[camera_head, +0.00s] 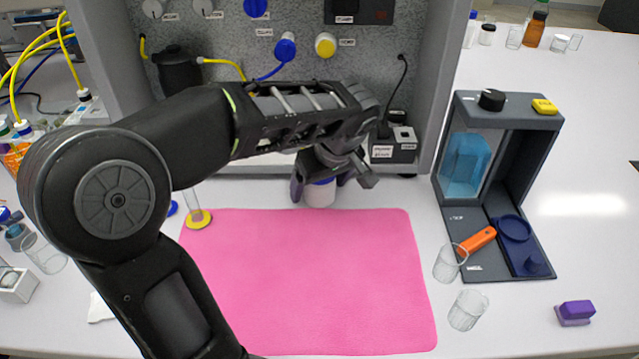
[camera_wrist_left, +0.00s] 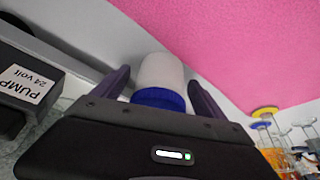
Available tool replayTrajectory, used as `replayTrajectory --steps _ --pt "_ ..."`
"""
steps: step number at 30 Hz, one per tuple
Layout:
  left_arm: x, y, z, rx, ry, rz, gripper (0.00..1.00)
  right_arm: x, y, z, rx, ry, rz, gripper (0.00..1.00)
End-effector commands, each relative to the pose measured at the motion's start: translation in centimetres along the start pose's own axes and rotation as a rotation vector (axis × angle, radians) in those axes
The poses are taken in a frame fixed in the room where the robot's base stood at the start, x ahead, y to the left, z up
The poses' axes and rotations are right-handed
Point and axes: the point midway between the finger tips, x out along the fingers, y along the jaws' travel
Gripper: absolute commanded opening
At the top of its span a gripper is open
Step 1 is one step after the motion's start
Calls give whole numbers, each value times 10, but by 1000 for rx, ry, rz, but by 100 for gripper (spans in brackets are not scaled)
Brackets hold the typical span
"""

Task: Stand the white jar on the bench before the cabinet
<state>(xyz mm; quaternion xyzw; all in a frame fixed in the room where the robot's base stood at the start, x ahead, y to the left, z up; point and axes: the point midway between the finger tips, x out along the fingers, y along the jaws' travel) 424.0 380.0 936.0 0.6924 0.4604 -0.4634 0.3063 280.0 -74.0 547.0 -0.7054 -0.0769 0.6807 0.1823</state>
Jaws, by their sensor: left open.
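The white jar (camera_head: 320,194) with a blue lid stands on the bench (camera_head: 400,195) just behind the pink mat, in front of the grey cabinet (camera_head: 260,60). In the left wrist view the jar (camera_wrist_left: 162,72) and its blue lid (camera_wrist_left: 158,98) show between the two dark fingers. My left gripper (camera_head: 322,184) points down over the jar from above, one finger on each side. It is open, and gaps show between the fingers and the jar in the left wrist view (camera_wrist_left: 160,92). My right gripper is not in view.
A pink mat (camera_head: 310,280) covers the bench in front. The pump box (camera_head: 393,146) is close behind right of the jar; it also shows in the wrist view (camera_wrist_left: 25,85). A dark dispenser stand (camera_head: 545,150) and glass beakers (camera_head: 467,310) are at right. A yellow-based cylinder (camera_head: 198,219) stands left.

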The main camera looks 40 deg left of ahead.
Motion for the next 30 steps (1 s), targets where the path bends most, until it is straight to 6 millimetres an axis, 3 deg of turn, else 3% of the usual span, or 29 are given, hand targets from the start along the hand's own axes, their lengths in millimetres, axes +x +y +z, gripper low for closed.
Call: replayTrajectory --steps 5,18,30 --pt "-10 1 -1 0 2 3 82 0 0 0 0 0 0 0" --pt "-74 1 0 0 1 2 82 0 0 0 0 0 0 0" --pt "-78 0 0 0 0 0 82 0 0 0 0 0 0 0"
